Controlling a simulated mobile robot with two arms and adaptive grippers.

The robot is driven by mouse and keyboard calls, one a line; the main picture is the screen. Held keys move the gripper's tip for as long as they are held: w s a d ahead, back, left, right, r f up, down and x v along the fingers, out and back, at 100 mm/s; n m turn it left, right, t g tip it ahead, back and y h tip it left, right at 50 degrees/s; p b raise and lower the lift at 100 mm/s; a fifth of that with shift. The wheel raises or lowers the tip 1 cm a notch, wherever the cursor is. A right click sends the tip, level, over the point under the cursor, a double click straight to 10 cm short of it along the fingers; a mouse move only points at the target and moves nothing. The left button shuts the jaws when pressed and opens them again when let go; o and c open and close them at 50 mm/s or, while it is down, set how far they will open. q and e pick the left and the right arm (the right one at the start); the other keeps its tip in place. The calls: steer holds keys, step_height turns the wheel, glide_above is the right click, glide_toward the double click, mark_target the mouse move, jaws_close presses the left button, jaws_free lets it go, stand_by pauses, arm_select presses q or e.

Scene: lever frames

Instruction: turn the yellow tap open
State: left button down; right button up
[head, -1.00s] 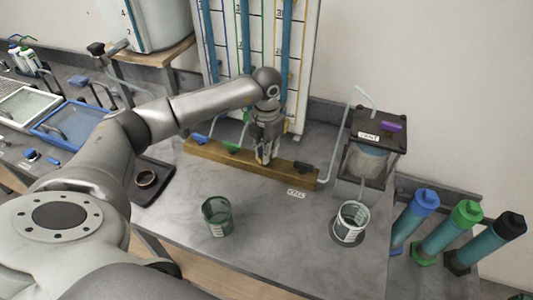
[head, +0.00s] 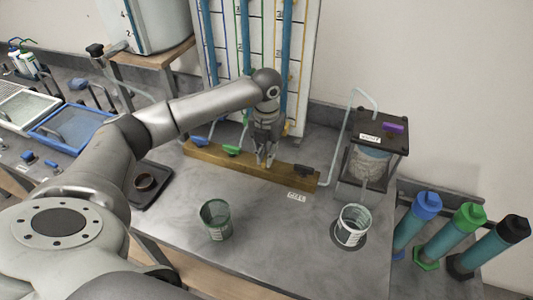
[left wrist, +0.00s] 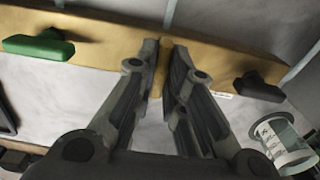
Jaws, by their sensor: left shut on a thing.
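A tan wooden bar (head: 212,154) on the bench carries a row of taps. The blue tap handle (head: 199,141), green tap handle (head: 231,150) and black tap handle (head: 304,170) show in the head view. My left gripper (head: 265,162) points down at the bar between the green and black handles, where the yellow tap sits; its fingers are close together and hide the handle. In the left wrist view the fingertips (left wrist: 164,46) have a narrow gap over the bar (left wrist: 225,58). The green handle (left wrist: 38,46) is left of them, the black handle (left wrist: 258,87) right. My right gripper is out of view.
A green-tinted beaker (head: 216,219) and a clear beaker (head: 352,225) stand in front of the bar. A dark-framed vessel (head: 374,150) stands at the right, with capped cylinders (head: 467,231) beyond. The bench middle is clear.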

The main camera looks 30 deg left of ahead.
arm_select(q)
steer(key=shift+w+r, duration=0.1)
steer(key=shift+r, duration=0.05)
steer(key=c, duration=1.6)
jaws_free()
steer(key=shift+o, duration=0.5)
step_height(320, 180, up, 12)
